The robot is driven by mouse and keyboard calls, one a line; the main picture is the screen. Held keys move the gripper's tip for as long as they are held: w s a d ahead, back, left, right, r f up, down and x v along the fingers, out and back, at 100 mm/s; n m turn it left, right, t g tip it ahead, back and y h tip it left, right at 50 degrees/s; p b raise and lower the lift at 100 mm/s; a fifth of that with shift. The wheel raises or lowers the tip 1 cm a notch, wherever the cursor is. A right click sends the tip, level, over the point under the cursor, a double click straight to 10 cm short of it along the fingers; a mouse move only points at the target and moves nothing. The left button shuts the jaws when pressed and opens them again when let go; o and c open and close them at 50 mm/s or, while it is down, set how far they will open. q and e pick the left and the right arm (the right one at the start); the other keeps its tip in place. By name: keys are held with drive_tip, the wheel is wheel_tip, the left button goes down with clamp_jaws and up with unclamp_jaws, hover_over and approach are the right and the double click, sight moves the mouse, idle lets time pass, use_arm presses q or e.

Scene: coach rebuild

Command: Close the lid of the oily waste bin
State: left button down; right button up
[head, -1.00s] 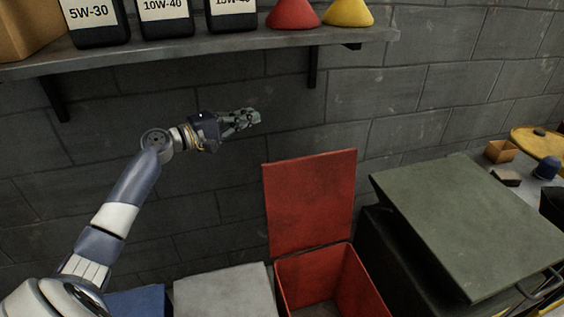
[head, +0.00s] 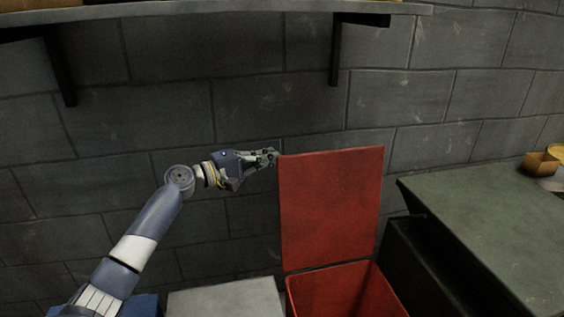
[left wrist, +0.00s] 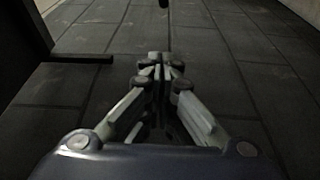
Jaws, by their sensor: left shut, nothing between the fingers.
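The oily waste bin (head: 347,291) is a red, open-topped box at the bottom of the head view. Its red lid (head: 331,208) stands upright at the back, fully open, near the block wall. My left gripper (head: 275,155) is shut and empty, at the height of the lid's upper left corner. Its tips appear at or just left of that corner; I cannot tell whether they touch it. In the left wrist view, the left gripper (left wrist: 160,62) points forward with its fingers together. My right gripper is not in view.
A grey-green workbench top (head: 490,215) stands to the right of the bin. A pale grey box top (head: 226,298) and a blue one (head: 140,305) lie to the left. A shelf (head: 210,10) with brackets runs along the wall above.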

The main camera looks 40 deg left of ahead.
use_arm(q)
drive_tip(key=w+d+p, duration=0.1)
drive_tip(key=w+d, duration=0.4)
drive_tip(key=d, duration=0.1)
drive_tip(key=shift+w+d, duration=0.25)
drive_tip(key=shift+w, duration=0.1)
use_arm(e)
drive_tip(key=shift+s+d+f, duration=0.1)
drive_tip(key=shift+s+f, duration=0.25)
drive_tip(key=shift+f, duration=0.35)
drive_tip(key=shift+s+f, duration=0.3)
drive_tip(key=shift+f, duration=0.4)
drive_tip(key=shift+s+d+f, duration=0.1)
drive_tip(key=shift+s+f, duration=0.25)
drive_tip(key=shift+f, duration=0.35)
use_arm(q)
drive_tip(key=shift+d, duration=0.1)
